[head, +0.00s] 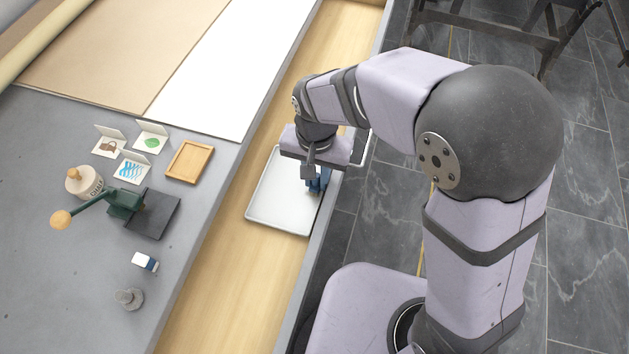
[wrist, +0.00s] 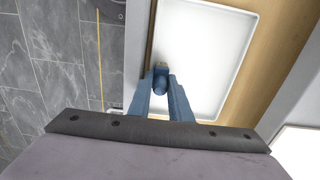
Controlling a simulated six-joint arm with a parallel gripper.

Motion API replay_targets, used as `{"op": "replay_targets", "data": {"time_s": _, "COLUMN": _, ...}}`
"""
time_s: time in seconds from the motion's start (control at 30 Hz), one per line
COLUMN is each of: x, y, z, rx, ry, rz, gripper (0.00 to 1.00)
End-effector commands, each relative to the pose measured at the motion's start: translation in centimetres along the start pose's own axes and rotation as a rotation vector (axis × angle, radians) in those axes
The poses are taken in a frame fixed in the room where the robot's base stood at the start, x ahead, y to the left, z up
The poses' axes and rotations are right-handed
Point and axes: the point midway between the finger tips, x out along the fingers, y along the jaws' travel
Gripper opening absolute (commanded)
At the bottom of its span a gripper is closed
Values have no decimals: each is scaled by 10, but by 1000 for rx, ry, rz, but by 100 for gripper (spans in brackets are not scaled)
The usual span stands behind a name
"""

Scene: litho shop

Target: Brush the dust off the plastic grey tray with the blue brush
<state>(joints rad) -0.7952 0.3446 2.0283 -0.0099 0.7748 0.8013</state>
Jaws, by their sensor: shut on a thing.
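The plastic grey tray (head: 275,205) lies on the wooden surface of a long recess, and it looks pale grey to white. It fills the upper middle of the wrist view (wrist: 205,50). My gripper (head: 313,180) is over the tray's right part in the head view. In the wrist view my gripper (wrist: 165,85) is shut on the blue brush (wrist: 161,76), whose rounded end shows between the fingers. The brush's lower end is small and partly hidden in the head view; I cannot tell whether it touches the tray. No dust is clearly visible on the tray.
On the grey tabletop at left are a dark green hand press (head: 122,203), a small wooden tray (head: 190,161), several picture cards (head: 150,137), a lidded jar (head: 84,182), a blue-and-white block (head: 145,261) and a grey knob-like piece (head: 129,298). The recess's edge (head: 325,225) runs close beside the tray.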

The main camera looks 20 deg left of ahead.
Motion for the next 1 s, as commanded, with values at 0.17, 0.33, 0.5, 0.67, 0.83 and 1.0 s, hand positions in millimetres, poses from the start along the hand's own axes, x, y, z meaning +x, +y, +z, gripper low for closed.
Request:
{"op": "replay_targets", "data": {"time_s": 0.17, "x": 2, "y": 0, "z": -17, "rx": 2, "ry": 0, "rz": 0, "gripper": 0}}
{"op": "replay_targets", "data": {"time_s": 0.33, "x": -2, "y": 0, "z": -14, "rx": -3, "ry": 0, "rz": 0, "gripper": 0}}
{"op": "replay_targets", "data": {"time_s": 0.5, "x": 0, "y": 0, "z": 2, "rx": -3, "ry": -2, "rz": 2, "gripper": 0}}
{"op": "replay_targets", "data": {"time_s": 0.67, "x": 0, "y": 0, "z": 17, "rx": -2, "ry": -3, "rz": 3, "gripper": 0}}
{"op": "replay_targets", "data": {"time_s": 0.83, "x": -27, "y": 0, "z": 16, "rx": 0, "ry": 0, "rz": -1, "gripper": 0}}
{"op": "replay_targets", "data": {"time_s": 1.0, "x": -41, "y": 1, "z": 16, "rx": 0, "ry": -1, "rz": 1, "gripper": 0}}
